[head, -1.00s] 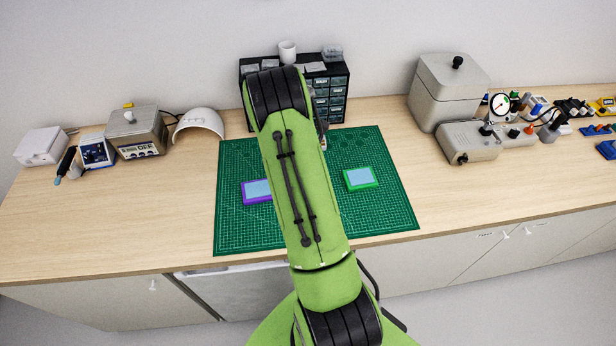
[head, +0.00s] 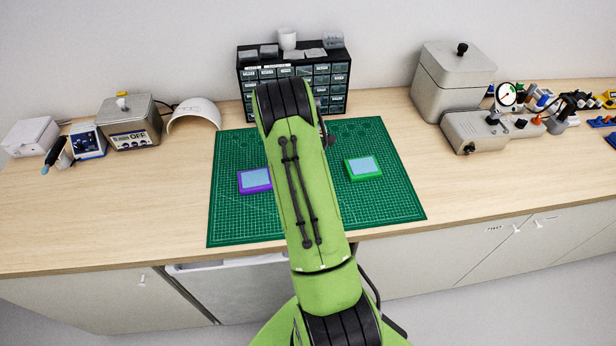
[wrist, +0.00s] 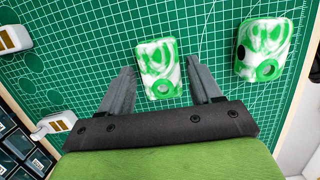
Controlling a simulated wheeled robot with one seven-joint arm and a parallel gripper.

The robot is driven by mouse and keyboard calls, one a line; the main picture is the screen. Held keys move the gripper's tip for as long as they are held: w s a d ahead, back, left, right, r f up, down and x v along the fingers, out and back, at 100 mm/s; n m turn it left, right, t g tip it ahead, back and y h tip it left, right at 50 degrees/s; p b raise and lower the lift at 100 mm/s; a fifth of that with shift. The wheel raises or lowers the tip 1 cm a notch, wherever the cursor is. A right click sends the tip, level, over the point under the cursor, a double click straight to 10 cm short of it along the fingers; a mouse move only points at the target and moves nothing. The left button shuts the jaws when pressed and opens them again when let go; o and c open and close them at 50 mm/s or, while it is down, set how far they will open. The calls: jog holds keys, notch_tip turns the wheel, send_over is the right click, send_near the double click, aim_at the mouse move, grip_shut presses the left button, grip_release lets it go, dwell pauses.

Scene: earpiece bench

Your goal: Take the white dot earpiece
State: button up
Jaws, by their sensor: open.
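In the wrist view, one green-and-white swirled earpiece (wrist: 158,68) with a ring-shaped opening lies on the green mat between the fingers of my gripper (wrist: 159,75). The gripper is open, with a finger on each side of this earpiece; I cannot tell whether either touches it. A second similar earpiece (wrist: 268,45) lies to the right, outside the fingers, with a black dot on its left side. I can make out no white dot on the earpiece between the fingers. In the head view my arm hides both earpieces and the gripper.
The cutting mat (head: 230,225) carries a purple-rimmed tray (head: 243,186) and a green-rimmed tray (head: 351,172). A dark drawer cabinet (head: 331,100) stands behind. The mat's front left is clear.

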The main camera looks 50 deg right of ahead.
jog(key=c, duration=1)
jog(key=shift+r, duration=0.1)
jog(key=shift+r, duration=0.15)
jog(key=shift+s+d+p+v, duration=0.2)
jog(key=shift+p+v, duration=0.8)
jog(key=shift+v, duration=0.3)
jog(key=shift+s+d+p+v, duration=0.2)
jog(key=shift+p+v, duration=0.75)
jog(key=shift+v, duration=0.35)
jog(key=shift+s+d+p+v, duration=0.15)
jog(key=shift+d+p+v, duration=0.05)
jog(key=shift+p+v, duration=0.95)
jog(key=shift+r, duration=0.25)
